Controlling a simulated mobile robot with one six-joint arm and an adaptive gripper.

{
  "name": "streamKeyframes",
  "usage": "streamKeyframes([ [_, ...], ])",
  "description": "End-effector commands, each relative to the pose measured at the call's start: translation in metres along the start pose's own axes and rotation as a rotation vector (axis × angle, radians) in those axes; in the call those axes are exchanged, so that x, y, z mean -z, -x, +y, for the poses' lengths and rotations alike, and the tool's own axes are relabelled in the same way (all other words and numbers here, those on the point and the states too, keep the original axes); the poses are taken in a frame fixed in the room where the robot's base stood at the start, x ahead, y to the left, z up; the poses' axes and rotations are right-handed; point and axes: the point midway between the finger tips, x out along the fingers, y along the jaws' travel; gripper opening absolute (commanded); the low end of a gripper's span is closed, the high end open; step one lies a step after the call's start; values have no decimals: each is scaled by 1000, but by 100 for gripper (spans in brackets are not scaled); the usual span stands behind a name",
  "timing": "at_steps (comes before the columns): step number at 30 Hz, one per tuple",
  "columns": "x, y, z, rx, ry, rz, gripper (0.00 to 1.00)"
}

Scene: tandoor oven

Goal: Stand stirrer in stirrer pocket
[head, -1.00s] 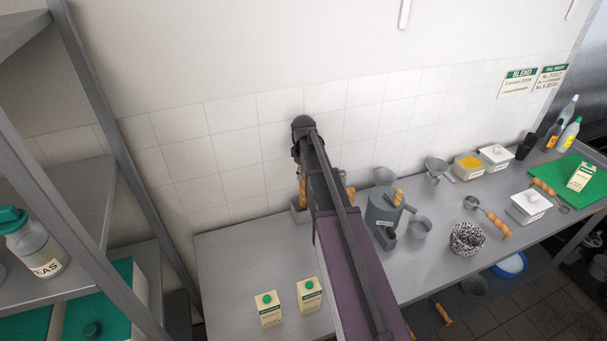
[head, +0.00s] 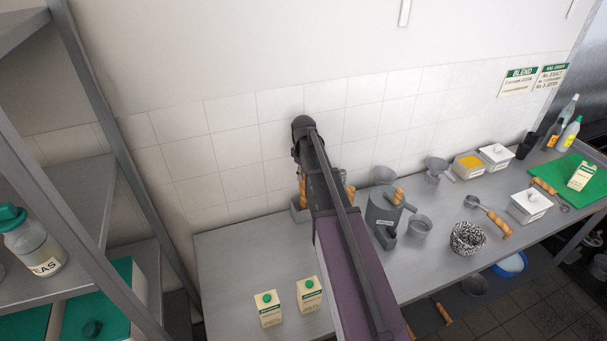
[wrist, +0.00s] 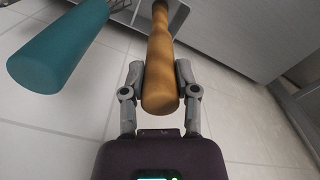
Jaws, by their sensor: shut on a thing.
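In the wrist view my gripper (wrist: 159,72) is shut on a wooden handle (wrist: 160,50), which I take as the stirrer's. The handle's rounded end is towards the camera, and its far end leaves the top of the frame. In the head view my forearm hides the gripper. A wooden handle (head: 302,189) shows just left of the arm, above a small grey container (head: 299,214) by the wall. The container may be the stirrer pocket, but most of it is hidden. I cannot tell whether the stirrer's lower end is inside it.
A teal handle (wrist: 55,62) with wires at its far end is close left of the gripper. A grey holder (head: 384,214), metal cup (head: 419,228) and patterned bowl (head: 467,239) stand right of my arm. Two cartons (head: 268,309) stand at left front.

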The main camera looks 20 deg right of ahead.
Motion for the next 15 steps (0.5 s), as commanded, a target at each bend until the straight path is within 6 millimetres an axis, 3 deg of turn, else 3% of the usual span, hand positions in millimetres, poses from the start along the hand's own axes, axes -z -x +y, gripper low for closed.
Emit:
streamKeyframes([
  [15,0,-11,0,0,0,0,0],
])
